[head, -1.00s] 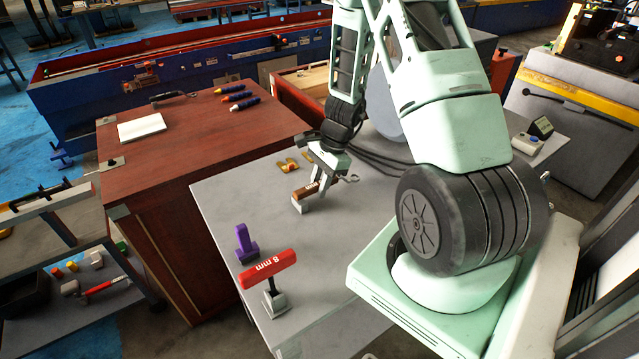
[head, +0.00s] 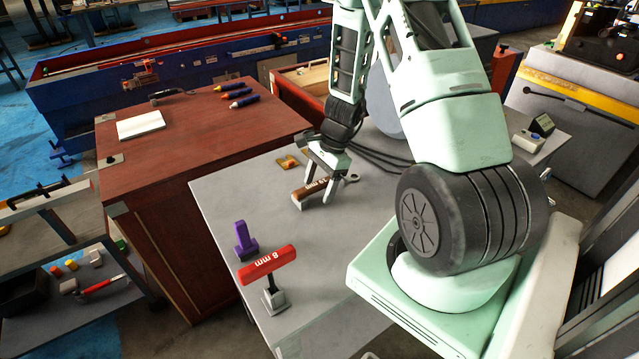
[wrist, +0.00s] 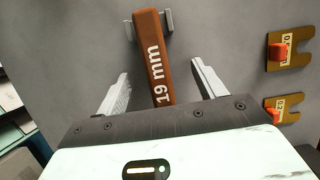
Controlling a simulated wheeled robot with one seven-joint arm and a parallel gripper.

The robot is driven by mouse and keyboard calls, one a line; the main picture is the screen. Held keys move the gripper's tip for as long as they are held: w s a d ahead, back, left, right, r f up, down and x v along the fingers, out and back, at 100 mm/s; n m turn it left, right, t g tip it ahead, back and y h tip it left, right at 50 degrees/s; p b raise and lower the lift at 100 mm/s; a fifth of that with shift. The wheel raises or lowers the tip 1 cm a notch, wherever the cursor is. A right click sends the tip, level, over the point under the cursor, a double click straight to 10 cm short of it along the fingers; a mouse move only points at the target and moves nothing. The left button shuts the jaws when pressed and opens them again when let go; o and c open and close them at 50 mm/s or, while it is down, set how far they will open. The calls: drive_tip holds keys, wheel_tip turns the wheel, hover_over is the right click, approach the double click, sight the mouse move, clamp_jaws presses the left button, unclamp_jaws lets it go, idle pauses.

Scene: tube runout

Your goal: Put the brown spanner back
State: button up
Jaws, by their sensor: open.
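The brown spanner (head: 312,189), marked 19 mm, lies over the grey table with its near end at a small pale grey holder. Its ring end (head: 352,178) sticks out past my gripper. In the wrist view its brown handle (wrist: 154,52) runs from a grey bracket (wrist: 168,20) down between my fingers. My gripper (head: 321,182) is open, with one finger on each side of the handle. In the wrist view there is a gap between the handle and each finger of my gripper (wrist: 160,80). The spanner's lower part is hidden behind the gripper body there.
Yellow plates with orange-red blocks (wrist: 288,49) lie beside the spanner. A purple object (head: 245,240) and a red 8 mm T-handle (head: 267,264) on a stand are at the near left. A red-brown cabinet (head: 190,140) adjoins the table (head: 230,195). Cables run behind my gripper.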

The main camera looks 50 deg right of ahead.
drive_tip(key=shift+r, duration=0.15)
idle(0.4)
drive_tip(key=shift+p+v, duration=2.5)
drive_tip(key=shift+v, duration=0.35)
drive_tip(key=b+v, duration=0.2)
drive_tip(key=v, duration=1.5)
drive_tip(key=shift+r, duration=0.2)
